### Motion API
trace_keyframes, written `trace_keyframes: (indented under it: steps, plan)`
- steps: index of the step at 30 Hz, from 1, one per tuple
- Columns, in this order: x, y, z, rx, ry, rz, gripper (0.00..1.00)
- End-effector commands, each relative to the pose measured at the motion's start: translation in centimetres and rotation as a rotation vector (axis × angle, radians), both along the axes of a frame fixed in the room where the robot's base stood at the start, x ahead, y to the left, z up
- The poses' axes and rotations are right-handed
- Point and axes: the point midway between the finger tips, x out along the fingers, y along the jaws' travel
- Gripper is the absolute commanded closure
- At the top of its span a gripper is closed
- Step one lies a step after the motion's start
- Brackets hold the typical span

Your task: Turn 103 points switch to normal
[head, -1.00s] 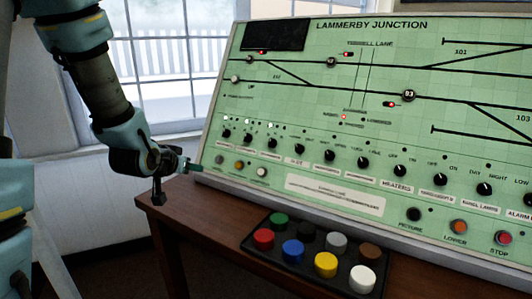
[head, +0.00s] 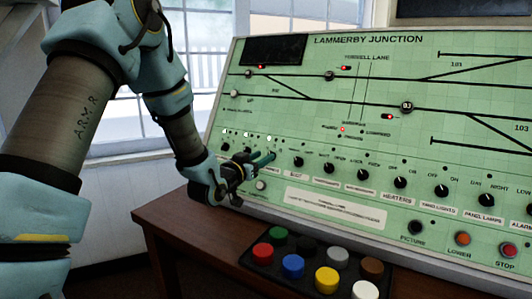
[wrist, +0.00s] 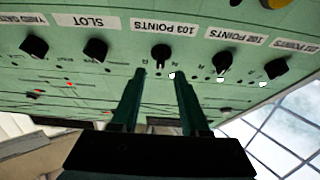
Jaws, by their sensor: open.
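The green signal panel (head: 300,110) slopes up from the desk. In the wrist view, which shows the panel upside down, the black 103 points switch (wrist: 161,53) sits beside its white "103 POINTS" label (wrist: 164,26). My gripper (wrist: 160,74) is open, its two teal fingers to either side of the switch's line and their tips just short of the knob in the picture. I cannot tell whether they touch it, or which way its pointer faces. In the head view my gripper (head: 266,156) is at the left of the switch row and hides the 103 switch.
The slot switch (wrist: 96,50) and the 102 points switch (wrist: 222,60) flank the 103 switch. A small white lamp (wrist: 172,76) is lit near the right finger. A black tray (head: 308,272) of coloured buttons lies on the wooden desk (head: 190,235) below the panel.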

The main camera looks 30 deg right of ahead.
Motion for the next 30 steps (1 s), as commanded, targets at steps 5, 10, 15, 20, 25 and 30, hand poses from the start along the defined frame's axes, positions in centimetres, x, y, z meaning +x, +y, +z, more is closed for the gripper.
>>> trace_keyframes:
  steps: [5,10,15,20,25,30]
  plan:
    - [1.0,-1.8,0.1,0.000,0.000,-0.001,0.55]
    - [1.3,-2.4,0.0,0.001,0.000,0.000,0.55]
    - [1.3,-2.5,0.0,0.001,0.000,0.000,0.55]
    - [1.3,-2.4,0.0,0.001,0.000,0.000,0.66]
    - [1.3,-2.4,0.0,0.001,0.000,0.000,0.85]
    - [1.3,-2.4,0.0,0.001,0.000,0.000,1.00]
